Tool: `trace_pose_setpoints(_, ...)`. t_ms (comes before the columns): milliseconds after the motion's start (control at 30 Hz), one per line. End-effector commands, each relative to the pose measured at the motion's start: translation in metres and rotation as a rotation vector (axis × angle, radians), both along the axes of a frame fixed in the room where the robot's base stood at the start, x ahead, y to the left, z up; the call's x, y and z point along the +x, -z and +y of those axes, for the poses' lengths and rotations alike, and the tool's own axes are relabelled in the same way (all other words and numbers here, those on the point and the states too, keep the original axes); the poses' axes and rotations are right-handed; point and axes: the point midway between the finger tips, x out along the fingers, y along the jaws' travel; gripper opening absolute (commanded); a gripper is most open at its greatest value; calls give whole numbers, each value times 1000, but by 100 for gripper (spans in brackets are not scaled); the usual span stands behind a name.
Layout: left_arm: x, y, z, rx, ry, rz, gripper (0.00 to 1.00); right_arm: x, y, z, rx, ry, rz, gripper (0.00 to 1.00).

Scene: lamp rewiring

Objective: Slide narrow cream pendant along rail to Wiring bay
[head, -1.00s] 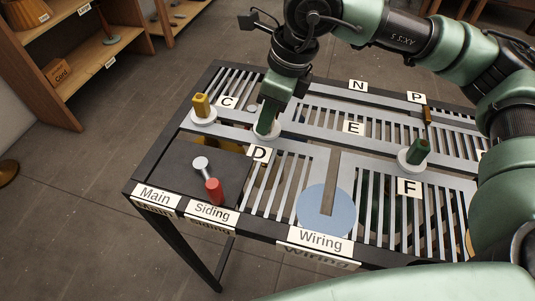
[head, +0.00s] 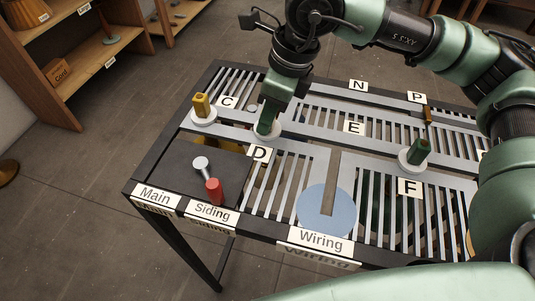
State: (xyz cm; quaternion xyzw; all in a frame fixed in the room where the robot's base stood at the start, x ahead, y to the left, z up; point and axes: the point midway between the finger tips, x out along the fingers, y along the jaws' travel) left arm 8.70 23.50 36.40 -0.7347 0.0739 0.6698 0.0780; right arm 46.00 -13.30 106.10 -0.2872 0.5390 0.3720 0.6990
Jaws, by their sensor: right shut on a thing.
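My right gripper (head: 267,124) comes down from above onto a white round disc (head: 275,133) on the slotted rail top, just above label D (head: 259,153). It is shut on the knob of this disc; the knob is mostly hidden by the gripper. I cannot make out a narrow cream pendant; anything hanging under this disc is hidden by the rail top. The Wiring bay has a blue round plate (head: 312,212) with a grey slot strip (head: 331,182), behind the Wiring label (head: 321,240). My left gripper is not in view.
A yellow knob (head: 202,104) stands on a white disc by C, a green knob (head: 420,150) on another by F. A red knob (head: 214,190) and a grey lever (head: 203,167) stand near Main and Siding. Wooden shelves (head: 80,60) are at the far left.

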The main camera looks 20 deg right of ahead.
Motion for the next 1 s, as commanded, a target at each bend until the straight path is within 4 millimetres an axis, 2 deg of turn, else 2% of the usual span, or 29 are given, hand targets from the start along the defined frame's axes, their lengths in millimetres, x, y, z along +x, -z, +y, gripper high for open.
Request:
trace_pose_setpoints(33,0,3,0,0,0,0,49,-6,8,-5,-10,-3,18,0)
trace_pose_setpoints(100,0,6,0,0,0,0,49,-10,9,-11,-11,-1,18,0)
trace_pose_setpoints(1000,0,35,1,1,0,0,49,-59,9,-86,-12,3,18,0)
